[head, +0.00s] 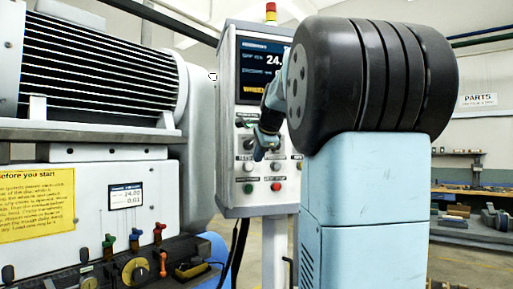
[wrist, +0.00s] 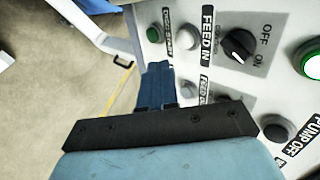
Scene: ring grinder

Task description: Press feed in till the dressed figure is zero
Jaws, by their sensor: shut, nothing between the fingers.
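The control panel (head: 254,125) stands on a post in the middle of the head view. In the wrist view the FEED IN label (wrist: 208,30) lies beside a round grey button (wrist: 193,41). Another grey button (wrist: 187,90) sits beside a partly hidden FEED label. My gripper (wrist: 157,66) is shut and empty. Its blue tips are left of these two grey buttons in the wrist view; I cannot tell whether they touch the panel. In the head view my gripper (head: 259,155) covers part of the panel's controls. The screen (head: 262,70) is partly hidden by my arm; its dressed figure is unreadable.
A small grinder display (head: 126,196) shows 24.00 above a small unclear number. Near the grey buttons are a green button (wrist: 153,35), a black OFF/ON knob (wrist: 238,46) and a lit green button (wrist: 312,64). Small coloured levers (head: 134,236) line the grinder's front. Open floor shows left of the panel.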

